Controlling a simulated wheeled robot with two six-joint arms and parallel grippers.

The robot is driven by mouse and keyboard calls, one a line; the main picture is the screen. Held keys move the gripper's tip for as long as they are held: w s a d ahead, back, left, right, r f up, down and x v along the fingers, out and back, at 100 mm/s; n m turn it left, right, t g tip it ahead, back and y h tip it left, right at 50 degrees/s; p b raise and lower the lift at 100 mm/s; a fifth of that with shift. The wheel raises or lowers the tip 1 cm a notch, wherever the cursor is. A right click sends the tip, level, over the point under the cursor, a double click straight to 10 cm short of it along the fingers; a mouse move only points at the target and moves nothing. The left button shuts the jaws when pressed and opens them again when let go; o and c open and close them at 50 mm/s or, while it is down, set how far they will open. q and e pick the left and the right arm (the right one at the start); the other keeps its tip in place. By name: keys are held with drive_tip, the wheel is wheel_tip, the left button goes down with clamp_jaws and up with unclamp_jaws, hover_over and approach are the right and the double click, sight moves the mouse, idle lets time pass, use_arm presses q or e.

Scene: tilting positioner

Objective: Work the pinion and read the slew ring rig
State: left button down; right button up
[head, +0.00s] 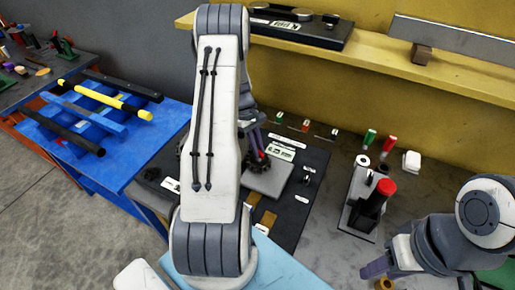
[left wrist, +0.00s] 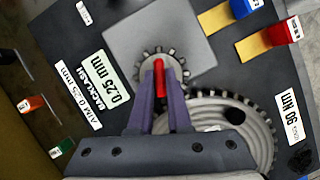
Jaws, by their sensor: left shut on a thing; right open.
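In the left wrist view my left gripper (left wrist: 160,100) is shut on the red handle (left wrist: 160,80) at the centre of the small toothed pinion (left wrist: 147,68). The larger slew ring (left wrist: 262,125) lies beside it, partly hidden by the gripper. A label by the pinion reads "BACKLASH 0.25 mm" (left wrist: 104,80), and one beside it reads "AIM 0.25 mm" (left wrist: 78,96). Another label reads "90 Nm" (left wrist: 289,112). In the head view my left gripper (head: 258,160) is over the dark rig board (head: 312,165); my arm hides much of it. My right gripper (head: 379,277) is open at the lower right.
A grey square plate (head: 270,182) is on the board. A blue block (left wrist: 243,8) and a red block (left wrist: 280,33) sit on tan strips. A red-topped black cylinder (head: 374,208) stands right of the board. A blue table (head: 160,125) is at left, a yellow shelf (head: 370,55) behind.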

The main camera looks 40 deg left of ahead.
use_arm(q)
drive_tip(key=c, duration=0.9)
unclamp_jaws()
drive_tip(key=shift+o, duration=0.2)
drive_tip(key=shift+r, duration=0.1)
drive_tip(key=b+v, duration=0.3)
drive_tip(key=v, duration=0.7)
drive_tip(key=shift+r, duration=0.2)
